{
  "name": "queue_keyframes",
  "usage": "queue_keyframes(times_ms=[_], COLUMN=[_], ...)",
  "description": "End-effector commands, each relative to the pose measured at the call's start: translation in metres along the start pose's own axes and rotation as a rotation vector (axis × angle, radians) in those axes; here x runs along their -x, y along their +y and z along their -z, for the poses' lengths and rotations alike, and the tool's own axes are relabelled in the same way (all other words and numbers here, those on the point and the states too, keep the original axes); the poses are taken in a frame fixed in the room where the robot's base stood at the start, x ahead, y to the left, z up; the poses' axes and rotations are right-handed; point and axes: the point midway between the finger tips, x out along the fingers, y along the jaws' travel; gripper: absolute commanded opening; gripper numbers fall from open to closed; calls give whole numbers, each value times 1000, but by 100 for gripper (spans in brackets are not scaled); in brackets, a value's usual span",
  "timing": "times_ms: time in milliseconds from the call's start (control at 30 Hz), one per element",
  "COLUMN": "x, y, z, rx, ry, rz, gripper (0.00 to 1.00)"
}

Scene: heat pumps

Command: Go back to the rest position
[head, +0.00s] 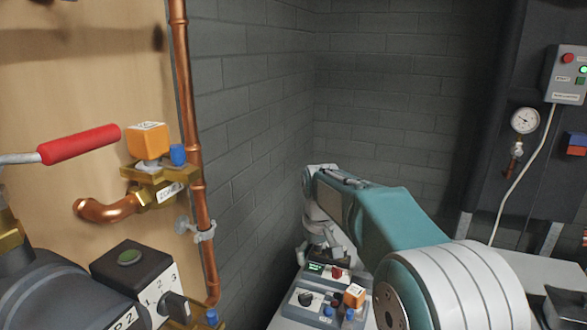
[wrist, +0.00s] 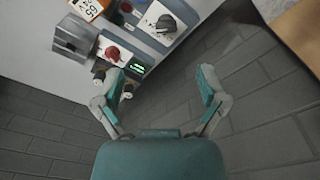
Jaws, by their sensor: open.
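My gripper (wrist: 155,88) is open in the wrist view, its two teal-and-grey fingers spread wide with nothing held between them. In the head view my gripper (head: 322,238) is partly hidden by my teal arm and hangs just above the far end of a control panel. In the wrist view the panel (wrist: 170,39) lies beyond the fingers. The left finger overlaps its edge there, and I cannot tell whether they touch.
On the left are a copper pipe (head: 183,95), a valve with a red handle (head: 80,144), an orange cube (head: 148,140) and a black switch box (head: 131,268). A gauge (head: 524,121) and a button box (head: 567,75) are at the right. The brick corner behind looks clear.

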Motion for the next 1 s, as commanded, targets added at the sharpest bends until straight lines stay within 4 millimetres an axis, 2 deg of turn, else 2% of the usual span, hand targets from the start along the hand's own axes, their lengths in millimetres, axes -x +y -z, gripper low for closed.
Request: queue_keyframes(times_ms=[33, 200, 500, 767, 1000], x=[14, 44, 75, 78, 62], y=[3, 9, 11, 7, 0], z=[-14, -59, -144, -220, -284], rx=[-15, -64, -149, -222, -286], ry=[21, 83, 192, 288, 374], rz=[-4, -15, -36, -55, -72], gripper=[91, 91, 91, 91, 91])
